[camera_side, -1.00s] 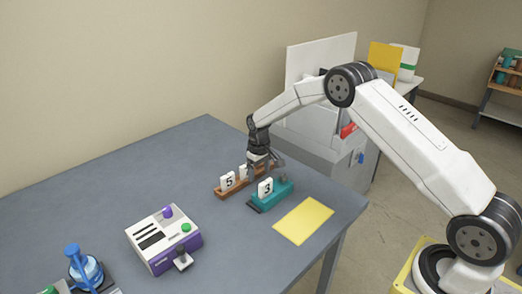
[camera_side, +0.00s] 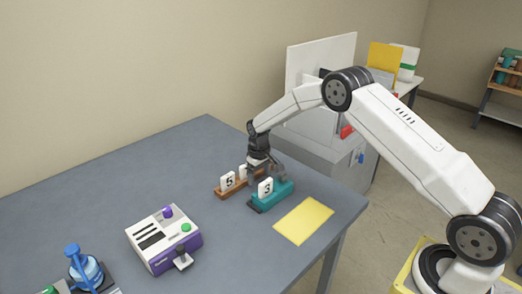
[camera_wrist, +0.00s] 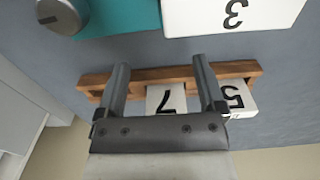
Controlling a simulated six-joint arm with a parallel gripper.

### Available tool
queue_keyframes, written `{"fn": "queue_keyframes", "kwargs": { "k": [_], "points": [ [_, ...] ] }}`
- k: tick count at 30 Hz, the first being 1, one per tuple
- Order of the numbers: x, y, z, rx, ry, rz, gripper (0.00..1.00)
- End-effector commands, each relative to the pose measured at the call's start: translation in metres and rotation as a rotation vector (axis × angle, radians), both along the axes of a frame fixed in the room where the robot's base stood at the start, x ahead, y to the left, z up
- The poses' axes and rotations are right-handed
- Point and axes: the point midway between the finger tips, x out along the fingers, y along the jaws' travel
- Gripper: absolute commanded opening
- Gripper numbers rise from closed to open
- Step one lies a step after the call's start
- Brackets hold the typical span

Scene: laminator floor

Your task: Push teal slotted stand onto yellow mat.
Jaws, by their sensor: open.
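The teal slotted stand (camera_side: 274,202) stands on the table with a white card marked 3 (camera_side: 265,188) upright in it. It also shows at the top of the wrist view (camera_wrist: 125,18). The yellow mat (camera_side: 304,221) lies flat and bare in front of the stand, to its lower right, apart from it. Whether a finger touches either stand is not clear.
The brown wooden stand (camera_side: 220,192) holds white cards marked 5 (camera_side: 228,180) and 7 (camera_wrist: 166,100), close behind the teal stand. A white and purple machine (camera_side: 165,240) and a blue device (camera_side: 84,269) stand at the left. The table's right edge is close to the mat.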

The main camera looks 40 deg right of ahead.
Motion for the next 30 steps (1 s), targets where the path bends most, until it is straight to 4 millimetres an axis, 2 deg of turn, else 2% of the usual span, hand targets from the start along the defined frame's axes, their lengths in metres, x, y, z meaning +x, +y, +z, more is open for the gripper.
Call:
{"fn": "queue_keyframes", "kwargs": {
  "k": [30],
  "points": [
    [0.0,0.0,-0.018,0.0,0.0,0.0,0.88]
  ]
}}
